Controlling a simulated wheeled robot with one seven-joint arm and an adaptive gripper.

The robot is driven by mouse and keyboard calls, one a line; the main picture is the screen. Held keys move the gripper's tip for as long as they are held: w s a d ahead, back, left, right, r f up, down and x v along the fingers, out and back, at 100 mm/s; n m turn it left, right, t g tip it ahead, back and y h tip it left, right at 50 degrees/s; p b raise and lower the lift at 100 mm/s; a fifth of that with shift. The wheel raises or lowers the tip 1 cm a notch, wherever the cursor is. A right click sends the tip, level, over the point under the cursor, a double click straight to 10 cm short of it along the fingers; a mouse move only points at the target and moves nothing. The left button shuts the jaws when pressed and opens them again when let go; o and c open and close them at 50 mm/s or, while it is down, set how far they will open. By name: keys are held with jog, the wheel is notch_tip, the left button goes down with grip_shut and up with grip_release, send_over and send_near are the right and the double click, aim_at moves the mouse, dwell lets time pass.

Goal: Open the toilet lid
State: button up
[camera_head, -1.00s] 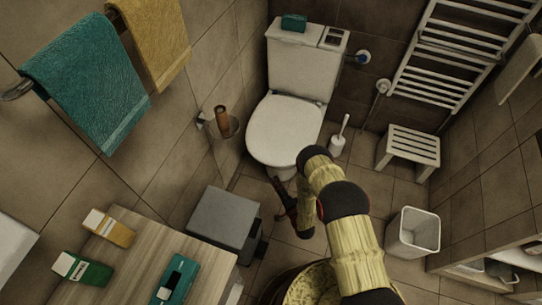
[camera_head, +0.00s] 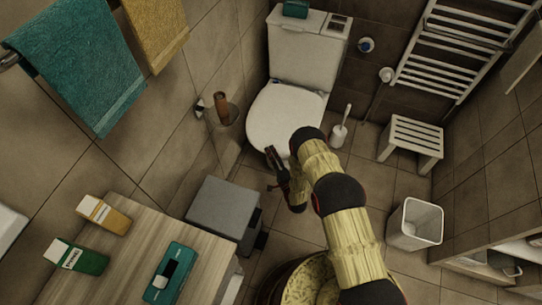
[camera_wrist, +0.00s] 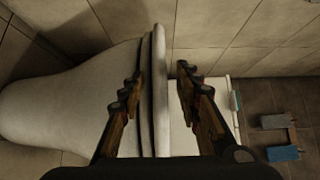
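The white toilet (camera_head: 286,113) stands at the back with its lid down in the head view. In the wrist view, the lid's edge (camera_wrist: 160,95) runs up the middle beside the seat edge, with the pale bowl (camera_wrist: 75,100) to the left. My gripper (camera_head: 271,168) is at the front of the toilet, just below the lid's front rim. In the wrist view my gripper (camera_wrist: 160,75) is open, its two fingers on either side of the lid and seat edges in the picture. I see no clear contact, and the depth between them cannot be told.
A grey box-like bin (camera_head: 223,209) stands left of my arm. A toilet brush (camera_head: 339,131), a white stool (camera_head: 411,139) and a white waste bin (camera_head: 414,224) are to the right. A paper holder (camera_head: 221,110) is on the left wall. Floor is clear between the stool and my arm.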

jog(key=shift+c, duration=1.4)
grip_shut()
